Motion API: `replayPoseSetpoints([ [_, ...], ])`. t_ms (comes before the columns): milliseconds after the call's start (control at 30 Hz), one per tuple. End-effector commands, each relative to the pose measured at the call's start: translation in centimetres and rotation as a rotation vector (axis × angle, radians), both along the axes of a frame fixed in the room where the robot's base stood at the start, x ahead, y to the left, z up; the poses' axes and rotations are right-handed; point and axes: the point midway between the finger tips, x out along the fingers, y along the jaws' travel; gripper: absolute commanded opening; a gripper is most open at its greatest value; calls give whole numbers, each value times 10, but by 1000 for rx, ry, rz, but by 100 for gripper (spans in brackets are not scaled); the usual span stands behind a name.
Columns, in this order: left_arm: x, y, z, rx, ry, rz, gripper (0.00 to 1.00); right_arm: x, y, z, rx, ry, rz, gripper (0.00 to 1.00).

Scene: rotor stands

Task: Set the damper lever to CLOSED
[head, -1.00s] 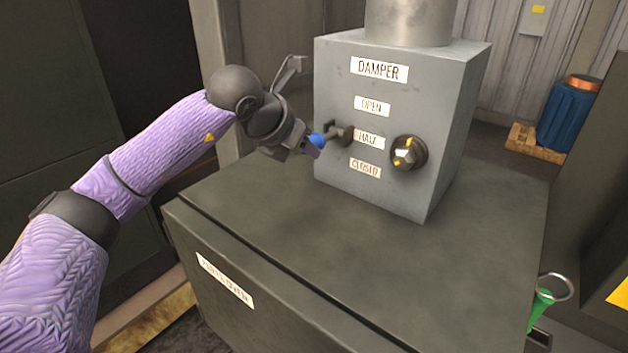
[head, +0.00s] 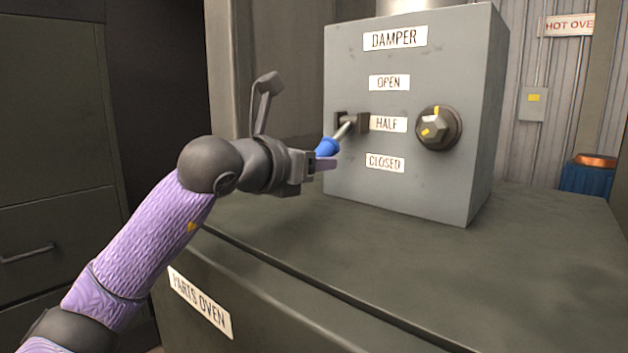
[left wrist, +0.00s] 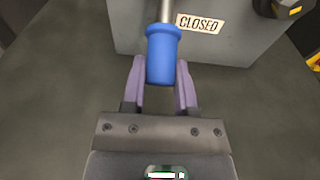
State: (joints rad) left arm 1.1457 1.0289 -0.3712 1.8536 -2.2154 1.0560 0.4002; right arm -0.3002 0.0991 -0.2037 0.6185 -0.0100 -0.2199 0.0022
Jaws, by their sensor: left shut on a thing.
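The damper box (head: 420,185) is grey and carries the labels OPEN (head: 389,83), HALF (head: 388,124) and CLOSED (head: 385,162) from top to bottom. The damper lever (head: 328,147) has a metal shaft and a blue grip. It sticks out from a dark bracket beside HALF and slants down, with its grip at a height between HALF and CLOSED. My left gripper (head: 323,160) is shut on the blue grip. In the left wrist view, the fingers (left wrist: 161,78) lie on both sides of the blue grip (left wrist: 162,52). My right gripper is not in view.
A dark knob (head: 438,128) with yellow marks sits right of the labels on the box face. The box stands on the dark parts oven (head: 540,260), whose top is clear in front and to the right. A blue drum (head: 587,178) stands far right.

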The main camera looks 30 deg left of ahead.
Motion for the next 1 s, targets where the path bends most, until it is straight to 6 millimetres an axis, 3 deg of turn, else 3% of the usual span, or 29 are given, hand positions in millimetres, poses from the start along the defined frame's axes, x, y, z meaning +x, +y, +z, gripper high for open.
replayPoseSetpoints([
  [533, 2, -1, -5, -3, -11, 0, 0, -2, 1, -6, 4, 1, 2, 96],
  [567, 2, -1, -5, -3, -11, 0, 43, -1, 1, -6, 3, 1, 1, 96],
  [700, 2, 0, -4, -3, -13, 0, 72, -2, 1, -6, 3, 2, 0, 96],
  [1000, -1, 0, -3, -2, -17, 1, 72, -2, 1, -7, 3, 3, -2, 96],
])
